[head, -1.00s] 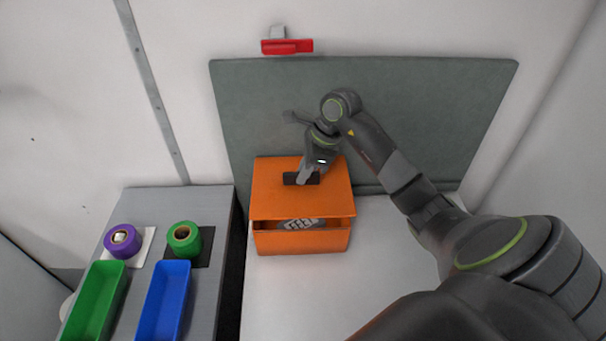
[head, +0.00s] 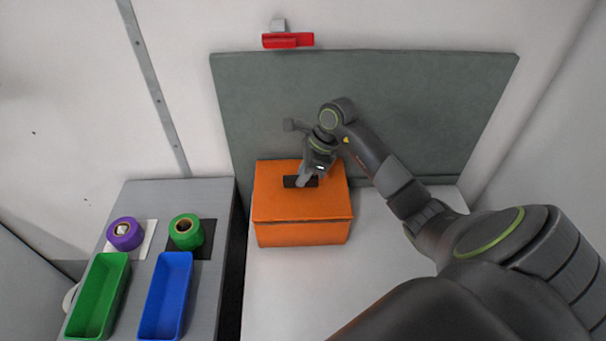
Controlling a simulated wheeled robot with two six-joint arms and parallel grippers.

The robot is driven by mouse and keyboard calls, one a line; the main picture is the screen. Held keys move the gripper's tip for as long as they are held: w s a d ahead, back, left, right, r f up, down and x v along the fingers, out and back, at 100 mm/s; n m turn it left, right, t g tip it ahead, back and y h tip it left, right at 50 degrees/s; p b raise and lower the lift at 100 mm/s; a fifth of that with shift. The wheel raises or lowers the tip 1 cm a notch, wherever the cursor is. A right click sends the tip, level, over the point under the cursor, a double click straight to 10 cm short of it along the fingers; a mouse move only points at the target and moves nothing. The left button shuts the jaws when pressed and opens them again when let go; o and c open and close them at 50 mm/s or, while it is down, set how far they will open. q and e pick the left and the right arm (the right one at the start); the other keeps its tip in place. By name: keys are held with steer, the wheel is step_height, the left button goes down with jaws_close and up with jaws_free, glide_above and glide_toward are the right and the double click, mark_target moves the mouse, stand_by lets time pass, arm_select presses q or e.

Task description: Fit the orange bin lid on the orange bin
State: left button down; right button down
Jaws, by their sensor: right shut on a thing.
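The orange bin (head: 303,235) stands on the white surface in front of the grey-green panel. The orange bin lid (head: 325,203) lies over the bin's top, level, with its front edge along the bin's front rim and no gap visible there. The lid hides the inside of the bin. My right gripper (head: 304,180) is shut on the dark handle (head: 292,181) in the middle of the lid, reaching down from behind. The rear edge of the fit is hard to see. My left gripper is not in view.
A grey table (head: 206,187) at the left bears a purple roll (head: 124,235), a green roll (head: 186,233), a green tray (head: 98,295) and a blue tray (head: 166,296). A red piece (head: 288,41) is on the wall above the grey-green panel (head: 440,100). The white surface (head: 290,300) before the bin is clear.

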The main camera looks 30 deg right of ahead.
steer(key=shift+f, duration=0.2)
steer(key=c, duration=1.4)
jaws_free()
steer(key=shift+r, duration=0.1)
